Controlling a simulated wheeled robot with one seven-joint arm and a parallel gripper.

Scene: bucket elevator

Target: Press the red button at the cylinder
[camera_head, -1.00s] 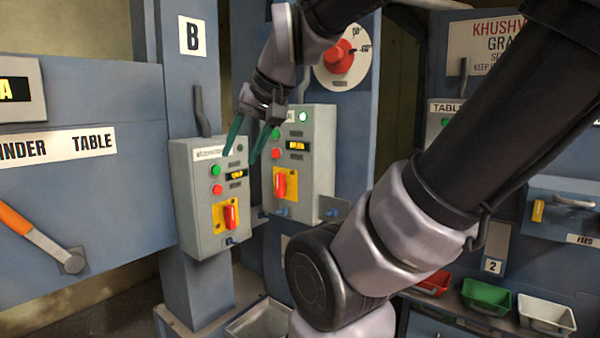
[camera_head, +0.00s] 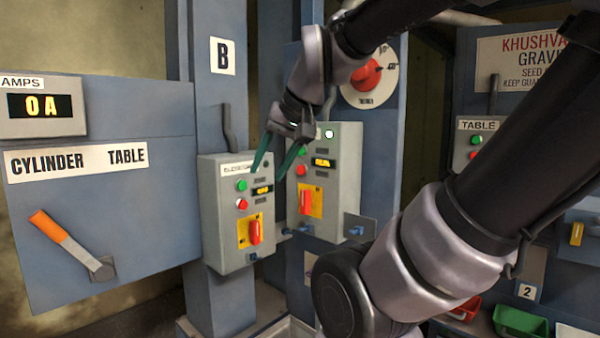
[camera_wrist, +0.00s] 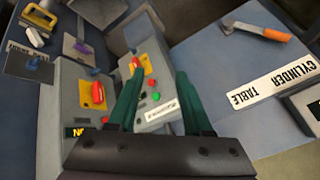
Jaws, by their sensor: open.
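Two grey control boxes stand side by side, each with a green and a red button. The front box (camera_head: 222,225) has a red button (camera_head: 242,204) below a green one (camera_head: 241,185); its label is too small to read surely. The rear box (camera_head: 340,195) has a red button (camera_head: 302,170); its label is hidden behind my gripper. I cannot tell which box is the cylinder's. My gripper (camera_head: 268,175) is open and empty, its green fingers pointing down by the front box's upper right. In the wrist view, the fingers (camera_wrist: 160,75) straddle part of the front box.
A panel marked CYLINDER TABLE (camera_head: 77,157) with an orange-handled lever (camera_head: 70,245) is at left. A red-knob dial (camera_head: 367,73) is behind my arm. Another box (camera_head: 471,152) marked TABLE is at right. Red (camera_head: 464,309) and green (camera_head: 521,321) bins sit low right.

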